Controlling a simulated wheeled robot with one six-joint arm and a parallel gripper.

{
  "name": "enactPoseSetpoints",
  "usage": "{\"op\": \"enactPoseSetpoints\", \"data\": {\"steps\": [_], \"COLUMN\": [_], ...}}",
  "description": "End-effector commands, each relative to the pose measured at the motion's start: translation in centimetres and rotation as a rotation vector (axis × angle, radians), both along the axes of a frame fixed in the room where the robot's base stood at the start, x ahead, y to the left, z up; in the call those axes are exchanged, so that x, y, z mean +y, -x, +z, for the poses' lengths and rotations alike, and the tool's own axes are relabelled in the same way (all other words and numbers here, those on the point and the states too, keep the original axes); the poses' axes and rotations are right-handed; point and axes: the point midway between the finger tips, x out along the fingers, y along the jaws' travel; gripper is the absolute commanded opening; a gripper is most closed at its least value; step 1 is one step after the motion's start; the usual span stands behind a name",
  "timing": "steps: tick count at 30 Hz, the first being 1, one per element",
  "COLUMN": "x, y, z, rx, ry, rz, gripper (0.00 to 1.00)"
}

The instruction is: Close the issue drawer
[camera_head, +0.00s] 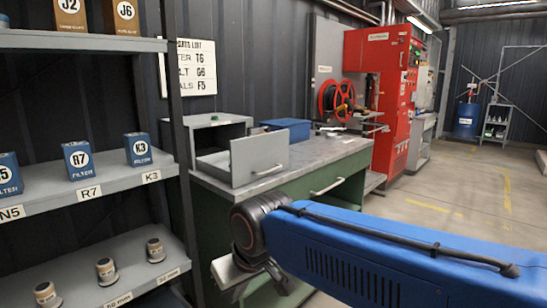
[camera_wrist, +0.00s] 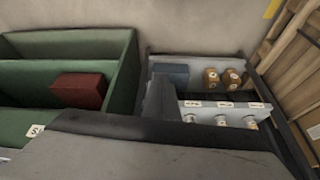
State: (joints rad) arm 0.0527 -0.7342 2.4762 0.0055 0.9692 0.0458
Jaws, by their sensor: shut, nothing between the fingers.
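A small grey drawer unit (camera_head: 217,128) stands on the workbench in the head view. Its drawer is pulled out, with the tall grey front panel (camera_head: 260,158) standing clear of the housing and part of the tray showing behind it. No label can be read on it. My gripper (camera_head: 228,274) is low in front of the bench, below and apart from this drawer. It is shut and empty, partly hidden by my wrist. The wrist view shows a green compartmented bin or drawer (camera_wrist: 128,62) holding a dark red block (camera_wrist: 80,90); I cannot tell whether it belongs to the bench.
The green workbench (camera_head: 212,214) has a grey top and a front handle (camera_head: 328,186). A blue box (camera_head: 287,128) lies behind the drawer. Shelves (camera_head: 95,192) with boxes and small canisters stand close at left. A red cabinet (camera_head: 385,100) is behind. Open floor (camera_head: 470,190) lies at right.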

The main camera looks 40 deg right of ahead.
Motion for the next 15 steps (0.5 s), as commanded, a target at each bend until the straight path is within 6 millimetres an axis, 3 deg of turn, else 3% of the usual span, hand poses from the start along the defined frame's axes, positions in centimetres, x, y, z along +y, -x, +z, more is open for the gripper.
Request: {"op": "enactPoseSetpoints", "data": {"steps": [8,15], "x": [-6.5,-14.5], "y": [-7.5,-12.8], "z": [8.5,15.3], "rx": [-0.066,-0.140], "ry": [-0.083,-0.156], "rz": [-0.344,-0.640], "gripper": [0.00,0.00]}}
